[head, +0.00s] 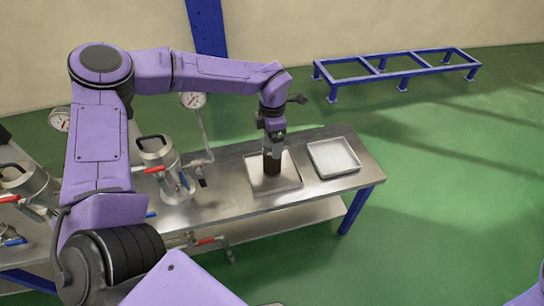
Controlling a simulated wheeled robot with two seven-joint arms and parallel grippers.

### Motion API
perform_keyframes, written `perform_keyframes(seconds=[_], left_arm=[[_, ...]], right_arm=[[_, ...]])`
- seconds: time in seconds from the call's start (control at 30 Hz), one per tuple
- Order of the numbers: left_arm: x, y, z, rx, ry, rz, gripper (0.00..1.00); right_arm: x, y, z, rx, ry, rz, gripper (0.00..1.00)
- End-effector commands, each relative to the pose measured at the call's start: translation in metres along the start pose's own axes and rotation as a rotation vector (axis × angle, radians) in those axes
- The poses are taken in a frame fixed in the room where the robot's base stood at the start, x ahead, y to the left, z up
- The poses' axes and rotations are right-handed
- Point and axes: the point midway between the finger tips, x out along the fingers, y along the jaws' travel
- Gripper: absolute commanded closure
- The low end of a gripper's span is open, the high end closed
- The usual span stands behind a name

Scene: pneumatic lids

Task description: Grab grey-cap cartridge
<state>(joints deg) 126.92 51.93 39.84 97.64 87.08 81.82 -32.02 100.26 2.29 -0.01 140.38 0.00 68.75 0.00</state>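My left gripper (273,147) points down over the nearer shallow metal tray (289,186) on the steel table. A dark brown upright cartridge-like shape (271,166) shows directly under the gripper, within the tray. The gripper covers its top, so no grey cap can be made out. I cannot tell whether the fingers are closed on it or only around it. My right gripper is out of view.
A second shallow tray (334,157) sits to the right on the steel table (225,190) and looks empty. Steel vessels (163,168) with red-handled valves and pressure gauges (193,99) stand to the left. A blue frame (397,72) stands on the open green floor behind.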

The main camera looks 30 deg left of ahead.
Motion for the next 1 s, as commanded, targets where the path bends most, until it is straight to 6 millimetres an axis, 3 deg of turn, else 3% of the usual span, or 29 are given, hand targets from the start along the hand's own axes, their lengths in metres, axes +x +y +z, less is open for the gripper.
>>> perform_keyframes(seconds=[0.1, 0.3, 0.37, 0.6, 0.87, 1.0], left_arm=[[0.012, 0.0, -0.001, 0.0, 0.0, 0.0, 0.07], [0.012, 0.001, -0.001, -0.001, -0.001, 0.001, 0.07], [0.012, 0.001, -0.002, -0.003, -0.001, 0.001, 0.24], [0.012, 0.001, -0.002, -0.003, -0.001, 0.001, 1.0], [0.009, 0.001, -0.002, -0.003, -0.002, 0.002, 1.0], [-0.004, 0.001, -0.001, -0.004, -0.003, 0.003, 1.0]], right_arm=[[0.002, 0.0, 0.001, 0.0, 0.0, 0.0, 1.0], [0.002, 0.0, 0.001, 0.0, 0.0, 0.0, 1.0], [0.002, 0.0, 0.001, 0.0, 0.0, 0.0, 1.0], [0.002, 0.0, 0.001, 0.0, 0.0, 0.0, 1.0], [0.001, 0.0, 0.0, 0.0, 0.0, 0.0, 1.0], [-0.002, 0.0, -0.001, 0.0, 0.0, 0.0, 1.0]])
